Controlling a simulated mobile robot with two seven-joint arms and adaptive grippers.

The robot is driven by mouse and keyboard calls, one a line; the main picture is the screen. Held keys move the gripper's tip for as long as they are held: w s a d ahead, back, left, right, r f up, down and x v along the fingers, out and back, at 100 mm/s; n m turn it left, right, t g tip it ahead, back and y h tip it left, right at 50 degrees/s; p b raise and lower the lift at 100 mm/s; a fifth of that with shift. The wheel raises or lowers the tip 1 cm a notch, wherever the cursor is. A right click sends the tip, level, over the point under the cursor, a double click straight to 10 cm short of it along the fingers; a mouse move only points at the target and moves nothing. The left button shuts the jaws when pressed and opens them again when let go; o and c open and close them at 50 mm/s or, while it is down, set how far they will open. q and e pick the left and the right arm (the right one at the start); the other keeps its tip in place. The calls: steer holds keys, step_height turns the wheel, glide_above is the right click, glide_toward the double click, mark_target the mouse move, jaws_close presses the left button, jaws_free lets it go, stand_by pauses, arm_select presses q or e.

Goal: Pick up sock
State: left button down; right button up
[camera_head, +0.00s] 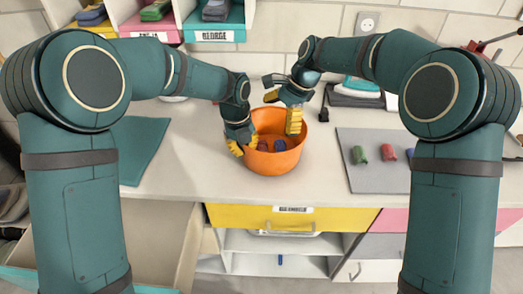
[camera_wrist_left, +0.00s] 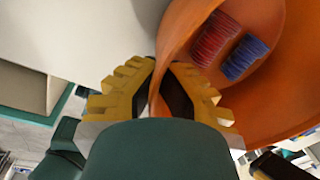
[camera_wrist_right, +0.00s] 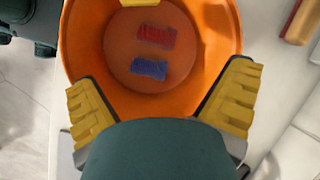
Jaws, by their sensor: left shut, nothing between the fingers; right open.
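A red rolled sock (camera_wrist_right: 157,36) and a blue rolled sock (camera_wrist_right: 149,69) lie on the floor of the orange bowl (camera_head: 277,164). Both also show in the left wrist view, the red one (camera_wrist_left: 215,40) beside the blue one (camera_wrist_left: 245,57). My left gripper (camera_head: 241,147) is shut and empty at the bowl's left rim. My right gripper (camera_head: 284,110) is open and empty above the bowl's back right side, its fingers spread wide over the bowl in the right wrist view, apart from the socks.
A grey mat (camera_head: 370,180) to the right bears a green roll (camera_head: 358,155), a red roll (camera_head: 388,152) and a partly hidden blue one. A teal mat (camera_head: 142,145) lies left. Labelled bins (camera_head: 213,36) stand behind. An open drawer (camera_head: 160,235) is at front left.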

mark_target(264, 147)
steer(key=f+m, duration=0.1)
steer(key=f, duration=0.1)
steer(key=a+f+m, duration=0.1)
steer(key=f+m, duration=0.1)
steer(key=a+f+m, duration=0.1)
steer(key=f+m, duration=0.1)
steer(key=shift+a+f, duration=0.15)
steer(key=shift+a, duration=0.1)
steer(key=shift+s+d+x, duration=0.15)
steer(key=shift+x, duration=1.2)
steer(key=shift+s+d+x, duration=0.1)
steer(key=shift+d+x, duration=0.1)
steer(key=shift+x, duration=1.15)
steer(key=shift+f, duration=0.15)
steer(key=c, duration=0.9)
